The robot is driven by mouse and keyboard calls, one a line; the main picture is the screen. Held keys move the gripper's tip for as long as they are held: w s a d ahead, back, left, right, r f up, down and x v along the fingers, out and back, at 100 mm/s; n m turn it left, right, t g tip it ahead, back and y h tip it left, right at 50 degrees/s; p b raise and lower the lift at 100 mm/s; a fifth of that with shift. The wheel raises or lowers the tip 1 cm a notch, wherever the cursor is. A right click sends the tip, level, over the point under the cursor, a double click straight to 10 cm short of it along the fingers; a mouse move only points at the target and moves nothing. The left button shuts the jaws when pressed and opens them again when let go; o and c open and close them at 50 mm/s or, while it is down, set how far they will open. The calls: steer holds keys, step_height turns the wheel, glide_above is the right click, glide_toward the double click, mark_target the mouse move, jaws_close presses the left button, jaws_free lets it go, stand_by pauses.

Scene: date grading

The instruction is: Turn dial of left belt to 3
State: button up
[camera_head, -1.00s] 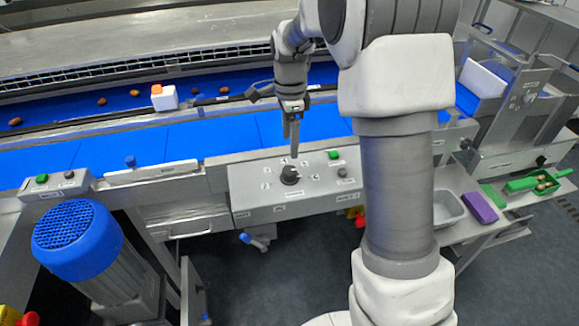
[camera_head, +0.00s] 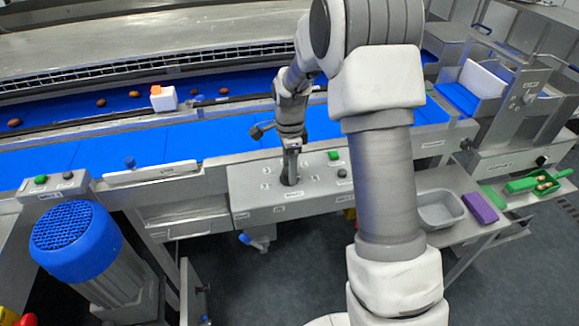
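The grey control box (camera_head: 245,196) stands at the front of the blue belt, with small white labels around its dial and a green button (camera_head: 334,155) at its upper right. My gripper (camera_head: 290,179) points straight down at the dial's place on the box top. The dial itself is hidden behind the gripper's fingers. From this view I cannot tell whether the fingers are open or closed on the dial.
Dates lie on the far blue belt (camera_head: 60,113), with a white block with an orange top (camera_head: 163,98) among them. A blue motor (camera_head: 72,238) stands front left. A grey tray (camera_head: 441,208), a purple block (camera_head: 481,207) and a green scoop (camera_head: 535,182) lie on the right shelf.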

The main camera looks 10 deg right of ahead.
jaws_close()
